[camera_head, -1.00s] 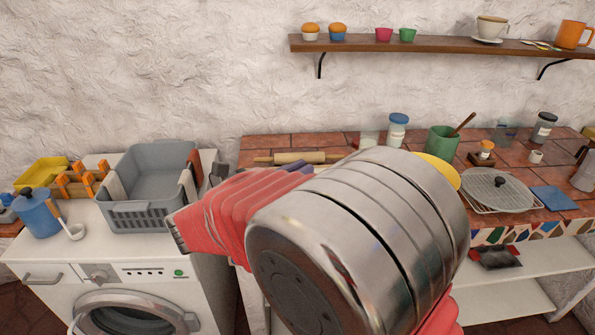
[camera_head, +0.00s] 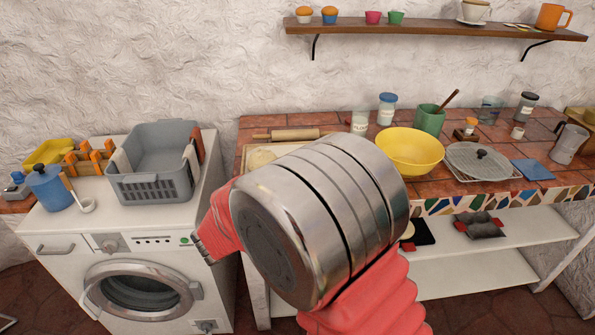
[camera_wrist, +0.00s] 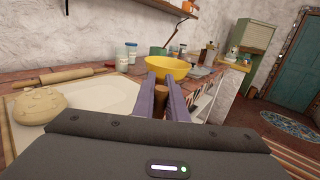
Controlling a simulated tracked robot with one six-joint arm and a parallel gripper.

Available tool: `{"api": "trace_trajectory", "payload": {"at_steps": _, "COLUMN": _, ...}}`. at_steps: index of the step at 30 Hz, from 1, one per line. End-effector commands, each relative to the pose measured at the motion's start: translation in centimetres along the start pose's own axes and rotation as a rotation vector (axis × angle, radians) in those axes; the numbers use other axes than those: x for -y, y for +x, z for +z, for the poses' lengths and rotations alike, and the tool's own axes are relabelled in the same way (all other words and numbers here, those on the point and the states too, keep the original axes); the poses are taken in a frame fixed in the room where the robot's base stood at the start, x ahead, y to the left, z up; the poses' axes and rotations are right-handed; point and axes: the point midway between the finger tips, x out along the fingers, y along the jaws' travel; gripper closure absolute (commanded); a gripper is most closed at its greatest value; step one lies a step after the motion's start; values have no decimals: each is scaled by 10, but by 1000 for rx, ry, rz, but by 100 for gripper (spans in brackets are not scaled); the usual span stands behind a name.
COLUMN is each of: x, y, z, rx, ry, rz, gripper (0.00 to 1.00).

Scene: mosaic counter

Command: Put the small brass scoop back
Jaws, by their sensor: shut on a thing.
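In the wrist view my gripper (camera_wrist: 163,100) is shut on a short brown piece (camera_wrist: 160,104) between its two purple-grey fingers. It looks like the handle of the small brass scoop; its bowl is not visible. The gripper points across the counter toward the yellow bowl (camera_wrist: 168,69), with the pale work board (camera_wrist: 92,98) below and to the left. In the head view my own arm hides the gripper and what it holds. I see no other brass scoop. A pale ladle-like scoop (camera_head: 88,206) with a wooden handle is by the blue canister (camera_head: 49,187).
The washer (camera_head: 150,240) carries a grey basket (camera_head: 152,186). A wall shelf (camera_head: 430,27) hangs above.

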Motion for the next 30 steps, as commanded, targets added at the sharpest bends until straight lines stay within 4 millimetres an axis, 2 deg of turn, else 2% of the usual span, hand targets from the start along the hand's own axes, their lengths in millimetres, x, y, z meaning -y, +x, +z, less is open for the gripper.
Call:
{"api": "trace_trajectory", "payload": {"at_steps": 5, "x": 11, "y": 16, "z": -34, "rx": 2, "ry": -7, "rz": -9, "gripper": 100}}
{"api": "trace_trajectory", "payload": {"at_steps": 10, "x": 29, "y": 36, "z": -78, "rx": 1, "ry": -10, "rz": -26, "gripper": 100}}
{"api": "trace_trajectory", "payload": {"at_steps": 18, "x": 86, "y": 76, "z": -165, "rx": -8, "ry": -11, "rz": -82, "gripper": 100}}
{"api": "trace_trajectory", "payload": {"at_steps": 21, "x": 108, "y": 87, "z": -190, "rx": -11, "ry": -10, "rz": -106, "gripper": 100}}
{"api": "trace_trajectory", "payload": {"at_steps": 25, "x": 127, "y": 96, "z": -209, "rx": -13, "ry": -5, "rz": -127, "gripper": 100}}
{"api": "trace_trajectory", "payload": {"at_steps": 30, "x": 134, "y": 98, "z": -216, "rx": -14, "ry": -1, "rz": -133, "gripper": 100}}
